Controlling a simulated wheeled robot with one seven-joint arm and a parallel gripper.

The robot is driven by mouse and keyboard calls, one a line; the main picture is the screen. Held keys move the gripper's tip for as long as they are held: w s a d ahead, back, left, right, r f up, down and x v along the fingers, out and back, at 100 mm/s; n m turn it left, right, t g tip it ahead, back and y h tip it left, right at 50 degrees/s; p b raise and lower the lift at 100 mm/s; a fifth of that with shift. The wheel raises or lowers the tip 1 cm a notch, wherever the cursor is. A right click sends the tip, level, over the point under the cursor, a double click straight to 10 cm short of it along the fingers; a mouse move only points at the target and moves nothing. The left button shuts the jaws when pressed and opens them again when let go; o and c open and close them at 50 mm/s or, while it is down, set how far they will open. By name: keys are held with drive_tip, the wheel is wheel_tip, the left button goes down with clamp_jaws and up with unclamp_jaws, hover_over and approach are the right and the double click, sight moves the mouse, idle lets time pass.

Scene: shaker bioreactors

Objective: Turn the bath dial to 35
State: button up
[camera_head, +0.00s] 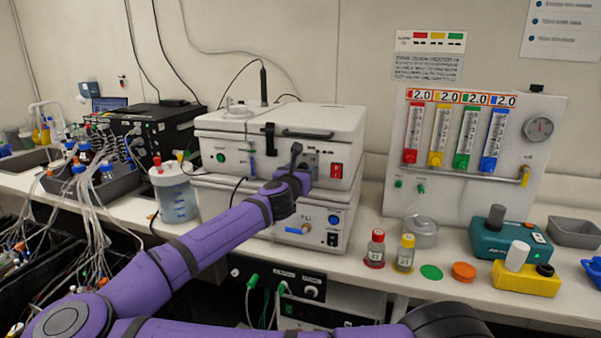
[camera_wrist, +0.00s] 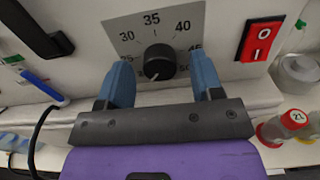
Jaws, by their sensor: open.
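The bath dial (camera_wrist: 158,63) is a round black knob on a grey scale plate (camera_wrist: 118,24) in the wrist view. The numbers 30, 35 and 40 show above it, with 35 at the top; lower numbers at the sides are partly covered. A small pale mark on the knob appears near its lower side, but its exact reading is unclear. My gripper (camera_wrist: 160,66) is open, with one blue finger on each side of the knob. I cannot tell whether the fingers touch it. In the head view my gripper (camera_head: 299,163) is at the front of the white bath unit (camera_head: 230,133) and hides the dial.
A red rocker switch (camera_wrist: 259,39) is right of the dial, and a black latch (camera_wrist: 36,30) is to the left. Red-capped (camera_head: 375,250) and yellow-capped (camera_head: 404,254) bottles stand on the bench to the right. A clear jar (camera_head: 174,193) stands left of the unit.

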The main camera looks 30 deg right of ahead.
drive_tip(key=shift+w+d, duration=0.1)
drive_tip(key=c, duration=0.9)
drive_tip(key=shift+m, duration=0.3)
